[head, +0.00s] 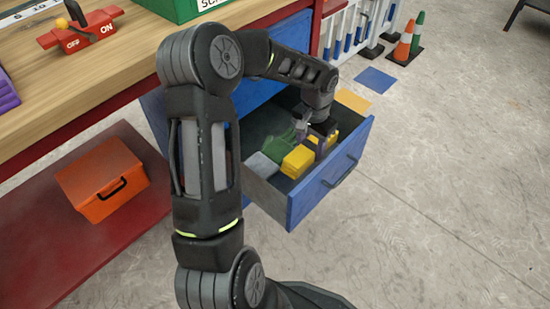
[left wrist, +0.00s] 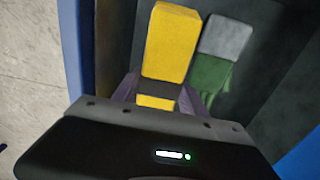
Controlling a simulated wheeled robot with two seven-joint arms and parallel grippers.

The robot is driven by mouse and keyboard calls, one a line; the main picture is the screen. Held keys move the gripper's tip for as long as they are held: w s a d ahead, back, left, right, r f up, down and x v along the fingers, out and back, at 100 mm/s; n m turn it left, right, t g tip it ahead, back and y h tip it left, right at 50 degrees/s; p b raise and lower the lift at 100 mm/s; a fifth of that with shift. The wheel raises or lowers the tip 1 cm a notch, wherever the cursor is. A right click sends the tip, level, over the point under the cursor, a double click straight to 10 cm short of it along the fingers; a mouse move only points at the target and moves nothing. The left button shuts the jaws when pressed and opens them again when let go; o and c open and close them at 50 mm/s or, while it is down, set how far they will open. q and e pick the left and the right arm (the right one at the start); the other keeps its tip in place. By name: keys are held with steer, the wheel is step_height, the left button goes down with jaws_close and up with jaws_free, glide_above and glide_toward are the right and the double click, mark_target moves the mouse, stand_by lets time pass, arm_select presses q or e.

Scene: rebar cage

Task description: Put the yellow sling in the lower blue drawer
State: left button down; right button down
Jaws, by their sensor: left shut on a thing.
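The yellow sling (head: 298,162), a folded yellow block with a dark band, is in the open lower blue drawer (head: 330,182), beside a green and grey item. My left gripper (head: 318,140) reaches down into the drawer and is shut on the sling. In the left wrist view the sling (left wrist: 170,45) sits between the purple fingers (left wrist: 158,98); the gripper body hides its near end. I cannot tell whether the sling touches the drawer floor. My right gripper is not in view.
The green and grey item (head: 265,165) also lies in the drawer. An orange box (head: 103,180) stands on the red lower shelf (head: 60,255). The wooden worktop (head: 110,75) is above. Cones (head: 404,45) stand at the back right; the floor right of the drawer is clear.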

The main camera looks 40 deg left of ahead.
arm_select(q)
steer(key=shift+r, duration=0.1)
steer(key=b, duration=0.2)
glide_toward(306, 175)
steer(key=shift+d, duration=0.1)
steer(key=shift+f, duration=0.5)
steer(key=shift+f+b, duration=1.2)
steer(key=shift+f, duration=1.3)
steer(key=shift+f, duration=0.15)
steer(key=c, duration=0.6)
jaws_free()
